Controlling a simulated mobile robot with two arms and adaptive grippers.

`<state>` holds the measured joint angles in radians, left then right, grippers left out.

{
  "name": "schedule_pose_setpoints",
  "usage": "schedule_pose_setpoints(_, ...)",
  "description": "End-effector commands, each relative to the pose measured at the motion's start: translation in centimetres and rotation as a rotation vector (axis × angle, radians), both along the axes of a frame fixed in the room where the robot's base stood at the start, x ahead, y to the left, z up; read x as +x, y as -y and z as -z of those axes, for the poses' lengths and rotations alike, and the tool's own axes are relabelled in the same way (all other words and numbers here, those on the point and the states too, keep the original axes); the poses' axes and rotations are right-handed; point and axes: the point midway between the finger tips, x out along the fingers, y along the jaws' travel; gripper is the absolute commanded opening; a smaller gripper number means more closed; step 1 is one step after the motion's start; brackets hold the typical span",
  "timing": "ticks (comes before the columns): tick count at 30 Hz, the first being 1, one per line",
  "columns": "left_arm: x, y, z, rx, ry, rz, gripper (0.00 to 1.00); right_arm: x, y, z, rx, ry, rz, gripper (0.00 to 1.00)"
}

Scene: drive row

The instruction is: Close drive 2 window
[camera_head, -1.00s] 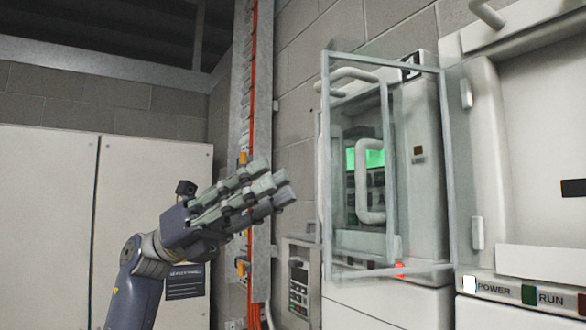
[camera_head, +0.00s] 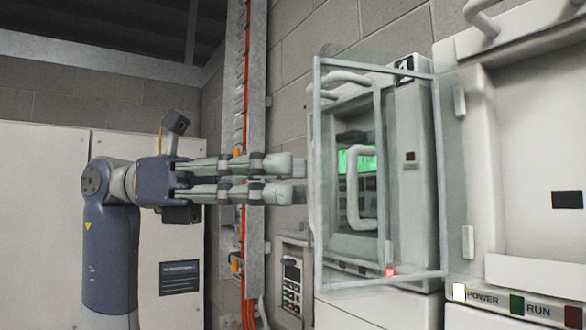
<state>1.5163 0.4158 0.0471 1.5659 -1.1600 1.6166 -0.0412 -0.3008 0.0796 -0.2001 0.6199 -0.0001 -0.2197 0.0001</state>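The drive 2 window (camera_head: 435,180) is a clear pane in a grey frame, with a white bar handle (camera_head: 358,215). It stands swung out from the white drive cabinet (camera_head: 408,170), its hinged side appearing to be at the right. A lit green display (camera_head: 358,160) shows through it. My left gripper (camera_head: 303,180) points right, level, with its fingers straight and close together, and holds nothing. Its tips are just left of the window frame's left edge in the picture. I cannot tell whether they touch it. My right gripper is out of view.
A larger white panel with POWER and RUN labels (camera_head: 520,305) stands at the right. A metal post with orange cables (camera_head: 242,230) and a small keypad box (camera_head: 292,278) stand behind my gripper. White cabinets (camera_head: 45,210) fill the left.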

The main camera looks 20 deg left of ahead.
Motion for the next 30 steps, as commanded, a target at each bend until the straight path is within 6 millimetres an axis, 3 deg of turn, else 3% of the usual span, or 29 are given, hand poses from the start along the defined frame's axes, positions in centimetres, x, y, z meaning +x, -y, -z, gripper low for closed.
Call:
schedule_pose_setpoints(6,0.0,2.0,-0.1,-0.001,-0.002,0.001,0.3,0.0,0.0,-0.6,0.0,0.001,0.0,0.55)
schedule_pose_setpoints(15,0.0,2.3,0.0,-0.001,-0.001,0.0,0.3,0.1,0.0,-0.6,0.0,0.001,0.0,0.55)
schedule_pose_setpoints(19,0.0,2.3,0.0,-0.001,-0.001,0.0,0.03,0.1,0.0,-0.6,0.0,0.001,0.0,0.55)
schedule_pose_setpoints(20,0.0,2.3,0.0,-0.001,-0.001,0.0,0.0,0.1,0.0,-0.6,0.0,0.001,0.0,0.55)
schedule_pose_setpoints(30,-0.1,2.4,0.1,0.0,0.001,-0.012,0.0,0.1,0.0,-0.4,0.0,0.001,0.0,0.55)
